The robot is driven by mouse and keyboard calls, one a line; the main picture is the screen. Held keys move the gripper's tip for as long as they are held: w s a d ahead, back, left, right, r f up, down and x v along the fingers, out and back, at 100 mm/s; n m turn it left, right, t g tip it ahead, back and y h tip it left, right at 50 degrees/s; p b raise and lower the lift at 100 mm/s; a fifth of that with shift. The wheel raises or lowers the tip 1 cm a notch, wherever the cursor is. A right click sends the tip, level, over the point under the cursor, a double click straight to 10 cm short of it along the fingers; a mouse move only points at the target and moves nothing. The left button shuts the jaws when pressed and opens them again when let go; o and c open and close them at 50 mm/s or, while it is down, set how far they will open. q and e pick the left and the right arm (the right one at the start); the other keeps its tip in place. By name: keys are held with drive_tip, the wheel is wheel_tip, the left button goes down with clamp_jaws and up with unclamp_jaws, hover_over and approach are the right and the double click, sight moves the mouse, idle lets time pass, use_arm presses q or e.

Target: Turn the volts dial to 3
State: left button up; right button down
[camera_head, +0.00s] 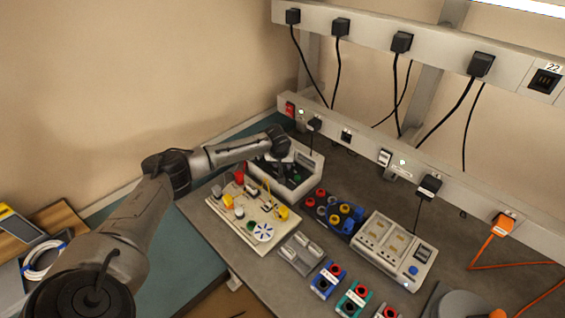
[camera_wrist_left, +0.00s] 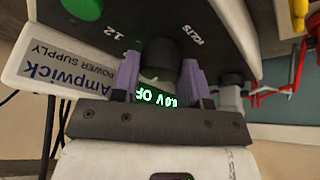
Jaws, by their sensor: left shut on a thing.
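The grey power supply (camera_head: 312,165) stands at the back of the bench, and its "Ampwick POWER SUPPLY" label (camera_wrist_left: 65,70) shows upside down in the left wrist view. The dark volts dial (camera_wrist_left: 161,62) is on its front panel, by the "VOLTS" print and a "12" mark. My left gripper (camera_wrist_left: 158,80) is shut on the volts dial, one purple finger on each side. In the head view the left gripper (camera_head: 284,165) is at the panel. The dial's pointer is hidden or too dark to read. A green-lit display (camera_wrist_left: 155,98) is partly covered by the gripper; it seems to read "0.0V OF".
A green button (camera_wrist_left: 82,8) is on the panel near the dial. A white circuit board (camera_head: 240,228) with several parts lies in front of the supply.

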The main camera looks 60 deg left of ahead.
use_arm(q)
drive_tip(key=n+p, duration=0.2)
drive_tip(key=p, duration=0.1)
drive_tip(key=n+g+y+p, duration=0.1)
drive_tip(key=n+p, duration=0.1)
drive_tip(key=p, duration=0.2)
drive_tip(key=shift+d+r+n+g, duration=0.2)
drive_tip(key=shift+n+g, duration=0.1)
drive_tip(key=shift+n, duration=0.1)
drive_tip(key=shift+w+f+n+g+p, duration=0.1)
drive_tip(key=shift+n+g+p, duration=0.3)
drive_tip(key=shift+n+p, duration=0.55)
drive_tip(key=shift+a+f+n+g+y+p, duration=0.1)
drive_tip(key=shift+n+g+y+p, duration=0.25)
drive_tip(key=shift+n, duration=0.6)
drive_tip(key=o, duration=0.9)
